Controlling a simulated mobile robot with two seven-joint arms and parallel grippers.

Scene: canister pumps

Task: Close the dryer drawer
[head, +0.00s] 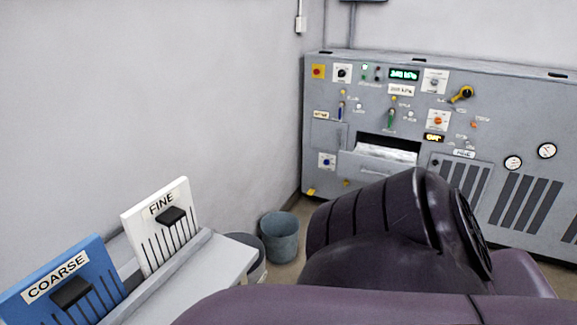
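The dryer drawer (362,164) is in the front of the grey machine at the back right. It looks pulled out, with a dark opening above it and pale white material (385,151) inside. Its lower right part is hidden behind a dark purple arm link of mine. Neither of my grippers shows in the head view.
The grey machine (540,103) carries knobs, lit displays, gauges and slotted vents. A grey-blue bucket (281,240) stands on the floor by the left wall. White FINE (155,222) and blue COARSE (85,265) panels stand on a ledge at lower left.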

